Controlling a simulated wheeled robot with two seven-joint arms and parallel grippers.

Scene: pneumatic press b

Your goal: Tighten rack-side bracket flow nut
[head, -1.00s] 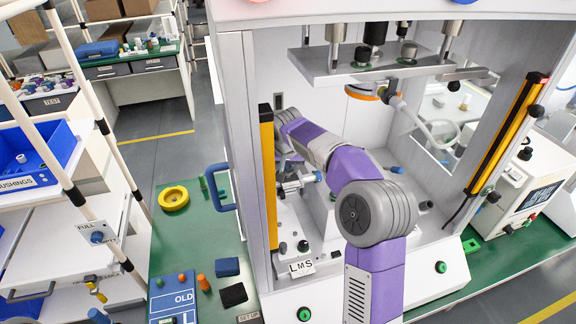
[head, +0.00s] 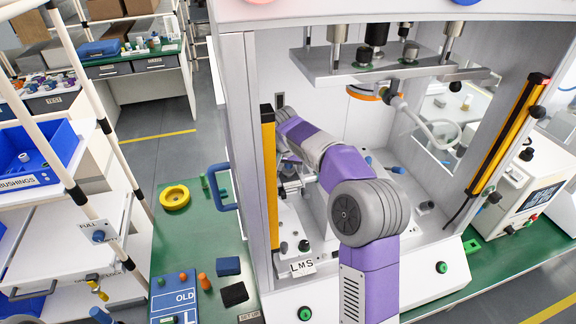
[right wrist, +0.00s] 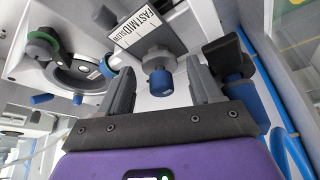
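In the right wrist view, a blue knob (right wrist: 161,83) on a grey collar (right wrist: 156,59) sits beneath a white plate marked FAST, MID, SLOW (right wrist: 139,28). My right gripper (right wrist: 163,93) is open, with a finger on each side of the knob and gaps visible between. I cannot tell which part is the flow nut. In the head view my right arm reaches into the press, its wrist bent toward the left wall; the fingertips are largely hidden by the yellow post (head: 268,180). A silver fitting (head: 294,185) shows below the wrist. My left gripper is not in view.
A dark bracket with a blue knob (right wrist: 239,93) stands close right of the fingers. A round grey part with blue caps (right wrist: 84,67) is at left. In the head view, a tooling plate (head: 390,68) hangs above my arm. The press's right interior has free room.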

